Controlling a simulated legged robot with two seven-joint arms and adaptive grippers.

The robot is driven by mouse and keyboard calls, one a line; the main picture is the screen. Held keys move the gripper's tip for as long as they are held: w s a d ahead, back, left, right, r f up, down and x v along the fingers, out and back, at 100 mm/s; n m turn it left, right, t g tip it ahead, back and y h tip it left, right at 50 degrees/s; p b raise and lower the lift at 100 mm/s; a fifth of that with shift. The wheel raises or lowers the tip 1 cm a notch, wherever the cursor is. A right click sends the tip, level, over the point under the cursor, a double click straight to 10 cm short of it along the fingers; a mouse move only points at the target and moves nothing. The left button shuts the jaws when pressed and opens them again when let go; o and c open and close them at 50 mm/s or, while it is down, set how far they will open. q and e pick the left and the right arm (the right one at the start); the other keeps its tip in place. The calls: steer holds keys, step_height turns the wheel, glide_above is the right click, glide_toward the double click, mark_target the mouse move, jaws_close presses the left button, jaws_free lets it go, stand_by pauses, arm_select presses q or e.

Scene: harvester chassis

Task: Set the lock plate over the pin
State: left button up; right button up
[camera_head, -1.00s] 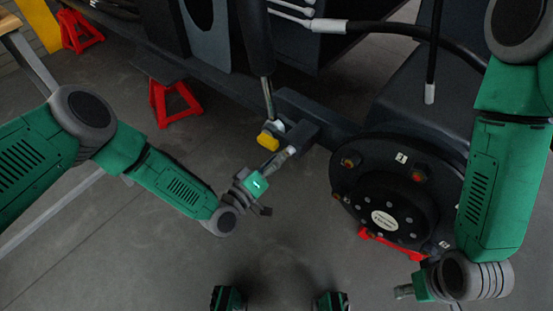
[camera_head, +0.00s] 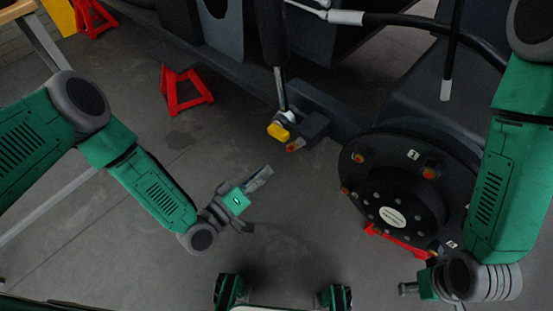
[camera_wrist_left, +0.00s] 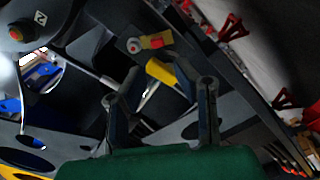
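A small light plate with a red-orange piece (camera_wrist_left: 151,42) lies on the end of a dark bracket in the left wrist view. It also shows as a small reddish spot (camera_head: 295,145) in the head view. I cannot tell which part of it is lock plate and which is pin. My left gripper (camera_head: 262,178) is below and left of the bracket, apart from it. In the wrist view its two fingers (camera_wrist_left: 158,95) are spread with nothing held between them. My right gripper (camera_head: 406,289) is low at the right, far from the bracket; its fingers are unclear.
A yellow part (camera_head: 279,132) sits at the rod's lower end beside the dark bracket (camera_head: 314,126). A round black hub (camera_head: 400,200) with red-orange fittings stands right of it. A hose (camera_head: 448,90) hangs above. Red stands (camera_head: 187,90) support the chassis. Floor below the bracket is clear.

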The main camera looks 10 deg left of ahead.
arm_select(q)
steer(key=shift+v, duration=1.55)
